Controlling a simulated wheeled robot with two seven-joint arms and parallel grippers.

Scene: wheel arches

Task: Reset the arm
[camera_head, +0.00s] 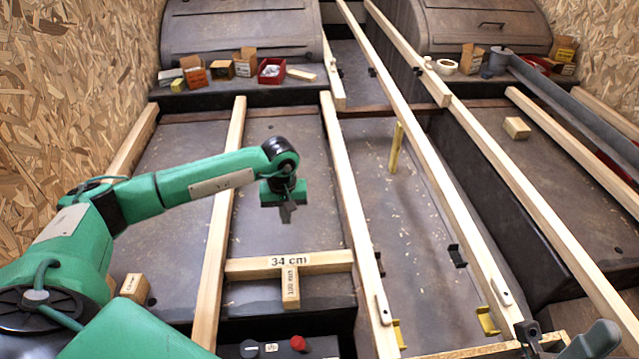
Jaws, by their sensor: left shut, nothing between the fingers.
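My left arm (205,180), green with black joints, reaches in from the lower left. Its gripper (287,214) points down over the grey floor panel between two long wooden beams. The gripper is shut and holds nothing. It hangs apart from the beams, above and behind the short wooden crosspiece marked "34 cm" (325,262). A short block marked "100 mm" (290,288) stands against the front of that crosspiece. My right gripper does not show clearly; only a grey and black part sits at the lower right corner.
Long wooden beams (350,210) run from front to back. Two dark wheel arches (240,35) stand at the back, with small boxes and a red bin (271,71) on the ledge. Chipboard walls (70,80) close both sides. A yellowish stick (396,147) stands mid-floor.

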